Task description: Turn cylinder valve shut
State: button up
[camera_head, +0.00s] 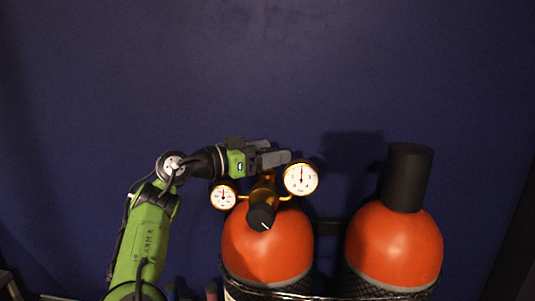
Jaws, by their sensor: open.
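An orange-topped cylinder (262,258) stands upright in the lower middle. Its brass valve and regulator (264,190) sit on top, with a dark round knob (261,217) facing the camera that bears a light mark. A left gauge (223,196) and a larger right gauge (301,178) flank the valve. My gripper (275,158) is open and empty, pointing right, just above or behind the valve top between the gauges. Whether it touches the valve cannot be told from this view.
A second orange cylinder (393,250) with a black cap (407,178) stands to the right. A dark strap or rack rail (330,293) runs around both cylinders low down. A plain dark blue wall (270,70) is behind, and the space above is clear.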

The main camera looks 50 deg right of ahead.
jog(key=shift+c, duration=0.2)
jog(key=c, duration=0.9)
jog(key=shift+r, duration=0.1)
jog(key=shift+p, duration=0.6)
jog(key=g+p, duration=0.1)
jog(key=p, duration=0.1)
jog(key=m+g+p, duration=0.1)
jog(key=p, duration=0.1)
jog(key=shift+r+y+p, duration=0.35)
jog(key=shift+y+p, duration=0.05)
jog(key=m+g+y+p, duration=0.1)
jog(key=m+g+p, duration=0.1)
jog(key=p, duration=0.4)
jog(key=shift+g, duration=0.4)
jog(key=shift+f+m+g+y+p, duration=0.25)
jog(key=shift+m+g+y+p, duration=0.45)
jog(key=shift+m+g+y, duration=0.4)
jog(key=shift+f+m+g+y, duration=0.1)
jog(key=shift+m+g+y, duration=0.5)
jog(key=shift+g+y, duration=0.1)
jog(key=shift+m+g+y, duration=0.4)
jog(key=shift+y, duration=0.1)
